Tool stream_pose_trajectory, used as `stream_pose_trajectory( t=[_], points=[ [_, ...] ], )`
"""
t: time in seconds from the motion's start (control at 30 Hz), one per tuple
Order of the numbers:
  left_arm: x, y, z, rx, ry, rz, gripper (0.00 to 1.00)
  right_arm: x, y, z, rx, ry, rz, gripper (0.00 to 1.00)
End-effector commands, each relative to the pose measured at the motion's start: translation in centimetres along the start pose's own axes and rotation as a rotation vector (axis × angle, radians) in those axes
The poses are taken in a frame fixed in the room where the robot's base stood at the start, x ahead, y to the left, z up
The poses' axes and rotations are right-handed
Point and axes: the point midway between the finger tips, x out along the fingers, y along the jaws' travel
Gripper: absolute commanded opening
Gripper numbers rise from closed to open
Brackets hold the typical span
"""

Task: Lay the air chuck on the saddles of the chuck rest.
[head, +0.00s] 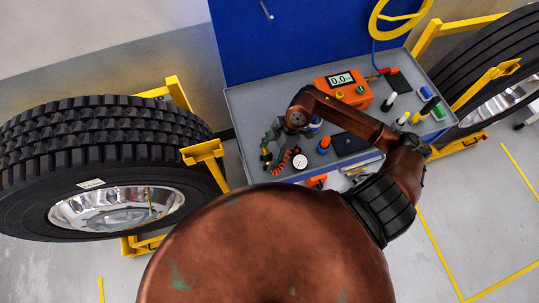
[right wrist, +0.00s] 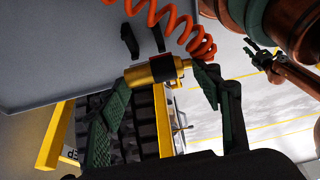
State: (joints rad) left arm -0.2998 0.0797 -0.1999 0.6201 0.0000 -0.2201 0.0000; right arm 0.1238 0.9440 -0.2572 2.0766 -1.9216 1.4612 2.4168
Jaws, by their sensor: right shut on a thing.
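In the head view my right gripper (head: 270,152) is over the left part of the grey bench, and the chuck is mostly hidden there. Two small black uprights (right wrist: 129,40) beside the chuck look like the chuck rest's saddles; the chuck appears apart from them. My left gripper (right wrist: 262,56) shows small in the right wrist view, its fingers apart and empty.
An orange coiled hose (right wrist: 172,14) runs close by the chuck. The bench (head: 243,112) carries an orange gauge box (head: 342,88), a round white dial (head: 299,161) and several bottles and small parts. A large tyre (head: 100,130) in a yellow stand is left of the bench.

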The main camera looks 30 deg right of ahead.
Motion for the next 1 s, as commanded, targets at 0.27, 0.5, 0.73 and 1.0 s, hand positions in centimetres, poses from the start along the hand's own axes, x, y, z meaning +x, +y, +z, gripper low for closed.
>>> stream_pose_trajectory(
  t=[0.27, 0.5, 0.73, 1.0],
  points=[
    [0.1, 0.0, 0.0, 0.000, 0.000, 0.000, 0.40, 1.3, 1.2, 1.1, 0.001, 0.001, -0.001, 0.28],
    [0.1, 0.0, 0.1, 0.000, 0.000, 0.000, 0.40, 4.2, 1.5, 2.4, 0.001, 0.002, -0.002, 0.28],
    [0.1, 0.0, 0.1, 0.000, 0.000, 0.000, 0.40, 4.4, 1.5, 2.6, -0.001, 0.000, -0.001, 0.28],
    [0.1, 0.0, 0.1, 0.000, -0.001, 0.000, 0.40, 4.5, 1.5, 2.6, 0.000, 0.000, -0.001, 0.71]
  ],
)
